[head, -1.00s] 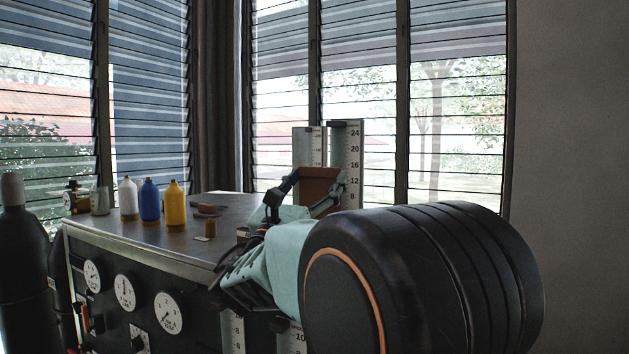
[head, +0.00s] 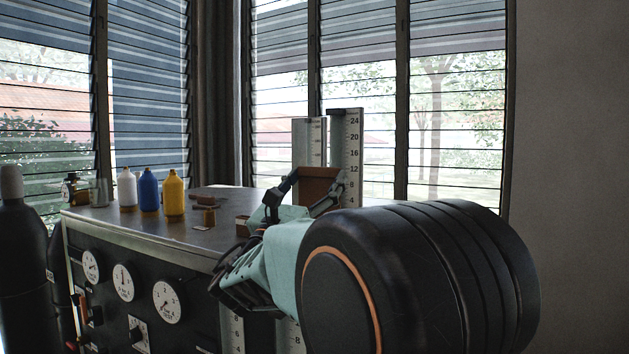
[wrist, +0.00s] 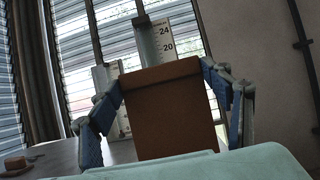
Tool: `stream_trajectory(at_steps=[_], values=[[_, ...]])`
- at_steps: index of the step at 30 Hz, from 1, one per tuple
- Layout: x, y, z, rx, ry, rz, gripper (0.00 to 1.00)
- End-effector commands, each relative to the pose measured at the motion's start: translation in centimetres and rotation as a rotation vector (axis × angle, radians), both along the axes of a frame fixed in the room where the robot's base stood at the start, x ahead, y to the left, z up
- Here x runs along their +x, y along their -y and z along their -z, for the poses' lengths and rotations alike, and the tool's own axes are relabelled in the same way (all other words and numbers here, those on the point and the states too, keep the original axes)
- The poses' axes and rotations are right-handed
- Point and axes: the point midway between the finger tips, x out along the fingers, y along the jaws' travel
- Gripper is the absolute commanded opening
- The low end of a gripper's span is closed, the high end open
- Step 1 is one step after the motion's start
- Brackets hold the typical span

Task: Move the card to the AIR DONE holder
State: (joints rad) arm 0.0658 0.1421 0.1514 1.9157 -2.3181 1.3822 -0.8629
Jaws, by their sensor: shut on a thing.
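A plain brown card (head: 319,186) is held upright between the fingers of my gripper (head: 308,188), which is shut on it. In the wrist view the card (wrist: 170,112) fills the middle, with a blue-grey finger at each side. The card looks clear of the bench. On the bench top, a small box-like piece (head: 243,225) shows partly behind my gripper. A small brown piece (head: 209,216) stands to its left. I cannot read any AIR DONE label, so I cannot tell which thing is that holder.
The bench (head: 215,238) has gauges on its front. White (head: 127,190), blue (head: 149,197) and yellow (head: 173,195) bottles stand on its left part. Tall scales (head: 346,150) rise behind the card. A dark cylinder (head: 20,255) stands at the left. Louvred windows lie behind.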

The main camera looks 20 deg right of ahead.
Motion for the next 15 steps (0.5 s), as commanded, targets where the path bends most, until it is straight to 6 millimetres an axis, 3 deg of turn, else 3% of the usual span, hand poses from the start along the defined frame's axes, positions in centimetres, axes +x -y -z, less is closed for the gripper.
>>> stream_trajectory(at_steps=[3, 4, 9, 15], values=[[-0.01, 0.0, -0.05, -0.001, 0.001, 0.0, 0.48], [-0.02, 0.0, -0.06, -0.001, 0.001, 0.0, 0.73], [-0.01, 0.0, -0.05, 0.0, 0.0, 0.0, 0.92], [-0.01, 0.0, -0.04, 0.0, 0.0, 0.0, 0.92]])
